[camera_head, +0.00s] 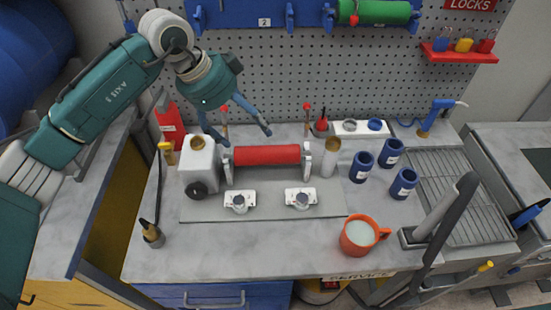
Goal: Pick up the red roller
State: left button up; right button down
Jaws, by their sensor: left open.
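The red roller (267,155) lies horizontally in a stand with a white upright at each end, at the back middle of the grey workbench. My left gripper (246,138) is above and slightly left of the roller's middle. Its two fingers are spread and point down, one left of the roller near the white box and one above the roller. It is empty, and I cannot tell exactly how far it is from the roller. My right gripper is not in the view.
A white box (198,168) stands left of the roller. Blue cups (362,167) and a white cylinder (331,158) stand to the right. An orange mug (359,236) is at the front right. A green roller (373,12) hangs on the pegboard (290,70). The bench's front middle is clear.

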aim_at(263, 154)
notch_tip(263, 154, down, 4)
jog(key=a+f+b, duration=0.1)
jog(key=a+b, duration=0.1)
jog(key=b, duration=0.1)
pick_arm(q)
jog(key=x, duration=0.3)
jog(key=a+p+x, duration=0.1)
jog(key=x, duration=0.2)
jog(key=s+x, duration=0.1)
jog(key=x, duration=0.2)
jog(key=shift+a+f, duration=0.2)
jog(key=shift+f, duration=0.15)
jog(key=p+x, duration=0.3)
jog(key=x, duration=0.2)
jog(key=shift+w+d+f, duration=0.1)
jog(key=shift+d+f, duration=0.05)
jog(key=shift+d, duration=0.1)
jog(key=shift+f, duration=0.2)
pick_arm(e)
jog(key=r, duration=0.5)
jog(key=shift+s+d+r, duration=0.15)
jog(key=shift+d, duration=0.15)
pick_arm(q)
jog(key=c, duration=1.1)
jog(key=shift+w, duration=0.1)
jog(key=shift+c, duration=0.2)
